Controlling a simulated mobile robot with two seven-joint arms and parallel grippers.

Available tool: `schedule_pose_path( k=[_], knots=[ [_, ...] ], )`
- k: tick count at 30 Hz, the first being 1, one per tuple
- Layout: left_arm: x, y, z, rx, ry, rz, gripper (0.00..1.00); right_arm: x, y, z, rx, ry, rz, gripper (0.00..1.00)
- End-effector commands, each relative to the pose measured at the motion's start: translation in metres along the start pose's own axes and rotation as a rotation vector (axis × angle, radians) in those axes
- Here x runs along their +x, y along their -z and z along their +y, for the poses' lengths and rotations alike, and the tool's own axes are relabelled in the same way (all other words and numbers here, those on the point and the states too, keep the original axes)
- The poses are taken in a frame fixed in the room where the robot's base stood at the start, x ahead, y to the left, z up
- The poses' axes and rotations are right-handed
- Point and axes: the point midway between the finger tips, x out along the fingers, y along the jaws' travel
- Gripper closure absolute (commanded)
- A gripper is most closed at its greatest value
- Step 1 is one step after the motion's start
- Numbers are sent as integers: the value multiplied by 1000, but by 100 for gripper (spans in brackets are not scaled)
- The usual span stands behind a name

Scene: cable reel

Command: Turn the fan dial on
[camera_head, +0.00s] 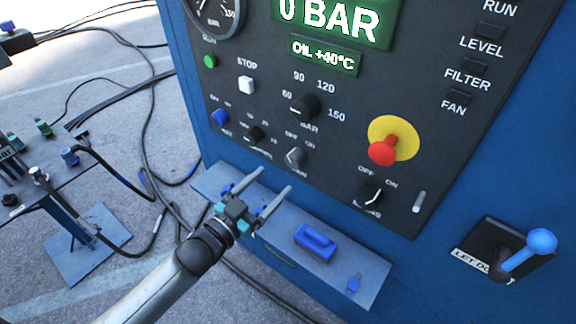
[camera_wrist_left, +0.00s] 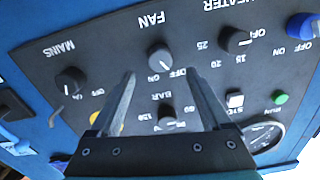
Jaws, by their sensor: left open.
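The fan dial is a small round knob (camera_head: 296,157) low on the dark control panel, under OFF and ON marks. It also shows in the left wrist view as a dark grey knob (camera_wrist_left: 159,57) beside the upside-down word FAN. Its white pointer mark appears to lean toward OFF. My left gripper (camera_head: 276,178) is open and empty, its two fingers reaching toward the panel just below the dial. In the left wrist view the fingertips (camera_wrist_left: 157,75) stand either side of the dial's area, with no clear contact. My right gripper is not in view.
Nearby are the heater dial (camera_head: 255,134), the bar dial (camera_head: 304,106), the mains switch (camera_head: 372,193) and a red emergency knob (camera_head: 383,151). A ledge (camera_head: 345,272) with a blue handle (camera_head: 316,241) juts out below the panel. Cables lie on the floor at left.

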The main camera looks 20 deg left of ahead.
Motion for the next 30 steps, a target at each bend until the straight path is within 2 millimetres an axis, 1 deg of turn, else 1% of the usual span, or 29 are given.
schedule_pose_path(
  k=[1, 6, 13, 18, 27, 29, 30],
  knots=[
    [9, 0, 0, 0, 1, 1, 19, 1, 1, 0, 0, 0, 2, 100],
    [35, 0, 0, -1, 1, 1, 19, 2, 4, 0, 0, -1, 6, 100],
    [61, 0, 0, 0, 0, 0, 19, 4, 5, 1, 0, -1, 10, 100],
    [70, 0, 0, -1, 0, -1, 19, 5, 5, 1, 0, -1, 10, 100],
    [71, -1, 0, -1, 0, -2, 19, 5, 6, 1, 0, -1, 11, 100],
    [71, -1, 0, -1, 0, -2, 24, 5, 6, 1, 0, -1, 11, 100],
    [71, -1, 0, -1, 0, -2, 29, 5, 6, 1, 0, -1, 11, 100]
  ],
)
